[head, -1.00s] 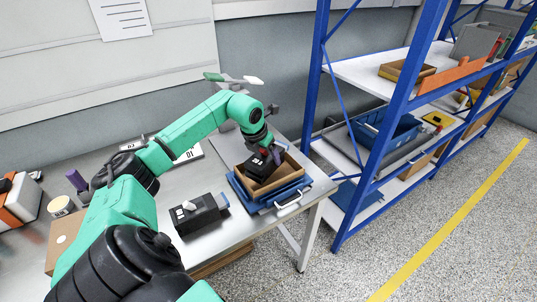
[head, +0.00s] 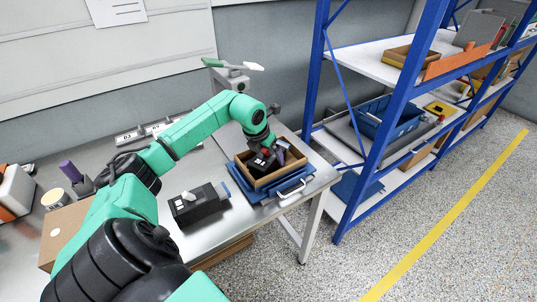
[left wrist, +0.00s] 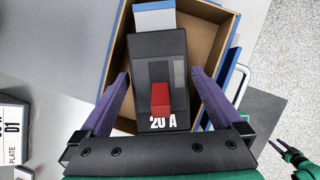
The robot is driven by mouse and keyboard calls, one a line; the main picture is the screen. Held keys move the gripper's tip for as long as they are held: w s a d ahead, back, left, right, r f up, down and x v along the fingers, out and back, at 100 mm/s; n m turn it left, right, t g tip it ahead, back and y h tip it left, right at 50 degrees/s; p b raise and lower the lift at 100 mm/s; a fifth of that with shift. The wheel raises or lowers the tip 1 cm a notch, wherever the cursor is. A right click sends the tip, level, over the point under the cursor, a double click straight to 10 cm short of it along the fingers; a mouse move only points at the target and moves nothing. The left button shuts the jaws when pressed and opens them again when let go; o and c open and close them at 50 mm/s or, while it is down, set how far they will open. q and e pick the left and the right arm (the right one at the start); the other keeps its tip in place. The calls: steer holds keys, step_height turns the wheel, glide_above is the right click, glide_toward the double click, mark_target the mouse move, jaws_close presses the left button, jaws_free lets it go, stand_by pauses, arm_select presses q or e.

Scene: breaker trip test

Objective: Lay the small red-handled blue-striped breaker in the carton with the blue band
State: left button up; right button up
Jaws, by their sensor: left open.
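The black breaker (head: 261,163) has a red handle and a "20 A" mark; it shows large in the left wrist view (left wrist: 150,48). A pale blue-white part shows at its far end. It is within the outline of the open brown carton (head: 262,185), which also shows in the left wrist view (left wrist: 205,42); whether it touches the carton's floor is hidden. Blue shows along the carton's outer edge. My left gripper (head: 269,153) is open, its purple fingers on both sides of the breaker, with gaps (left wrist: 160,76). A green-and-black part, perhaps my right gripper (left wrist: 277,147), shows small at lower right.
The carton sits on a blue tray (head: 290,192) near the table's right end. Another black breaker (head: 199,207) with a pale handle stands nearer, left of the carton. A blue-framed shelf (head: 385,120) stands to the right, past a gap of floor.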

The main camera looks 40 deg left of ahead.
arm_select(q)
steer(key=b+v, duration=0.2)
steer(key=v, duration=0.9)
steer(key=shift+r, duration=0.35)
steer(key=shift+s, duration=0.1)
